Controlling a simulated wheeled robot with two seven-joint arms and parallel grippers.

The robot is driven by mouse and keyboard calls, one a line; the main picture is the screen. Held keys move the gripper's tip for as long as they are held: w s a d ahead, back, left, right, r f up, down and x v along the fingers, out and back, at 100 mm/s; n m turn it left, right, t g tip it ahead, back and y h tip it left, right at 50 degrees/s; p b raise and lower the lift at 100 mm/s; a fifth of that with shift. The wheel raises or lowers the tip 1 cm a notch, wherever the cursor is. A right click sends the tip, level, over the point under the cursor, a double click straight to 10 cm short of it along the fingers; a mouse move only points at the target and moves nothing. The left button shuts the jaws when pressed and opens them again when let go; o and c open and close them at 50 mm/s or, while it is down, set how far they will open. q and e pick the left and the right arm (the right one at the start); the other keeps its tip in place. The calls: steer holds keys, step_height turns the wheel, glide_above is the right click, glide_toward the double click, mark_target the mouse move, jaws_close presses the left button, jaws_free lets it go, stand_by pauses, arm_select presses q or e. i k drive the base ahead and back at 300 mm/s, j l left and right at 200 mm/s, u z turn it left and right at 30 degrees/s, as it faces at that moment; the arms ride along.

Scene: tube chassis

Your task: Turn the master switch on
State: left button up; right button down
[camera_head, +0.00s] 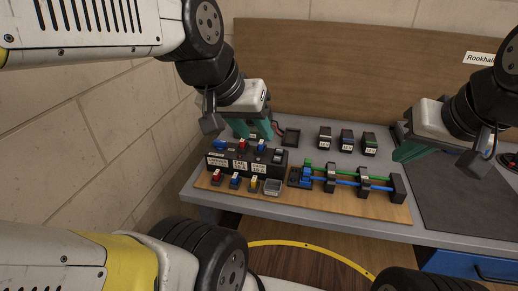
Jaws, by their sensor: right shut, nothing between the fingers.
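A black control box (222,165) with white labels stands on the wooden board. Small red (241,144) and blue (261,146) parts sit on its top, with another blue part (220,145) at its left end. A grey-topped part (278,155) is at its right end. I cannot tell which of these is the master switch, or its position. My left gripper (254,134) has green fingers pointing down just above and behind the box's top; its tips are partly hidden and contact is unclear. My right gripper (402,156) is shut and empty, above the table's right part.
Small red, blue and yellow parts and a grey block (272,187) line the board's front. A rack with green and blue tubes (345,179) stands to the right. Several black blocks (346,140) are behind it. A dark mat (460,205) lies at right; a wooden panel (340,70) closes the back.

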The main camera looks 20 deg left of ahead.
mark_target(220, 145)
steer(key=u, duration=0.4)
steer(key=i+u, duration=0.15)
steer(key=u, duration=0.25)
steer(key=l+u, duration=0.15)
steer(key=u, duration=0.25)
